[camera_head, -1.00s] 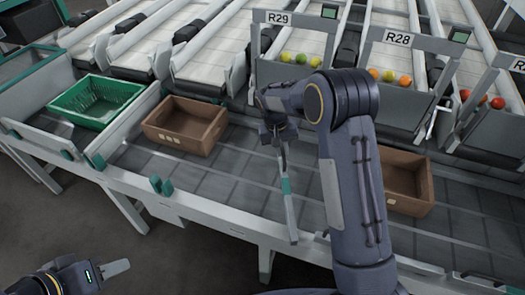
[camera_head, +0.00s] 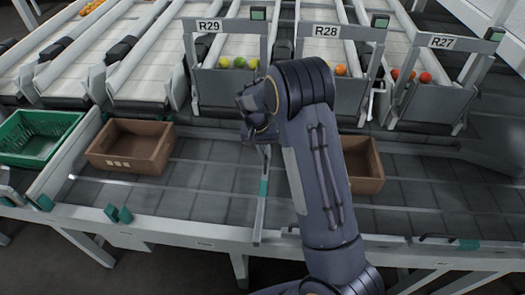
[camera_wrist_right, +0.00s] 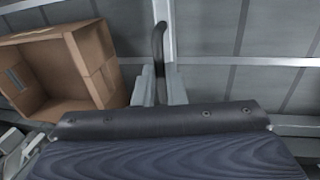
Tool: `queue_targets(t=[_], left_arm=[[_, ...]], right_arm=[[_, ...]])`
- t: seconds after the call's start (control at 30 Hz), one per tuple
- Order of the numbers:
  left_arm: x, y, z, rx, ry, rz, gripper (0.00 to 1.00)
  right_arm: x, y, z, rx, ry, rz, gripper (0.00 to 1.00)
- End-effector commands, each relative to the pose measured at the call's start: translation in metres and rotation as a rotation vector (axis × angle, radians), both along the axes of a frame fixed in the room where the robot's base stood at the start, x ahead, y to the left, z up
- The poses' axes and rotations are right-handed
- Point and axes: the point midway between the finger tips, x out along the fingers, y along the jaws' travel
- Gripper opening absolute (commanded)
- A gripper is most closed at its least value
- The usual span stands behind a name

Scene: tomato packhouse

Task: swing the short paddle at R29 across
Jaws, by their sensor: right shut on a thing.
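The short paddle (camera_head: 263,190) is a narrow light grey bar with a green band, below the R29 sign (camera_head: 209,26). It reaches from under my right gripper to the front edge of the conveyor. My right gripper (camera_head: 258,138) is at its far end, partly hidden by my arm. In the right wrist view my right gripper (camera_wrist_right: 159,88) is shut on the black upright handle (camera_wrist_right: 158,45), with the paddle's pale bar (camera_wrist_right: 165,14) running beyond it. My left gripper is out of view.
A brown crate (camera_head: 99,159) stands on the belt left of the paddle, and another (camera_head: 376,182) right of it, partly behind my arm. A green crate (camera_head: 14,158) is at far left. Dark belt (camera_head: 215,180) between left crate and paddle is clear.

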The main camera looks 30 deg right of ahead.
Motion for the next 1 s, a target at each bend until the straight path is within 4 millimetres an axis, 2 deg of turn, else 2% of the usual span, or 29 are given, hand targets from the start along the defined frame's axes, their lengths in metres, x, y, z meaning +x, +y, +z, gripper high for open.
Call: queue_targets(t=[0.23, 0.27, 0.4, 0.73, 1.0], left_arm=[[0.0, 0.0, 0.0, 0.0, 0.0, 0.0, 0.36], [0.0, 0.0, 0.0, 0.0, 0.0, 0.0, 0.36], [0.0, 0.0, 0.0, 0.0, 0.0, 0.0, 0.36], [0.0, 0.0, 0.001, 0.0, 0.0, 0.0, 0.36], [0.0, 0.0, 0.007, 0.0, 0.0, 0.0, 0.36]], right_arm=[[-0.002, -0.005, 0.001, -0.006, 0.006, -0.009, 0.0], [-0.003, -0.005, 0.001, -0.007, 0.007, -0.01, 0.14], [-0.002, -0.005, 0.0, -0.006, 0.007, -0.008, 0.33], [-0.001, -0.002, 0.004, -0.004, 0.003, -0.004, 0.33], [0.004, 0.004, 0.046, -0.004, 0.002, -0.005, 0.33]])
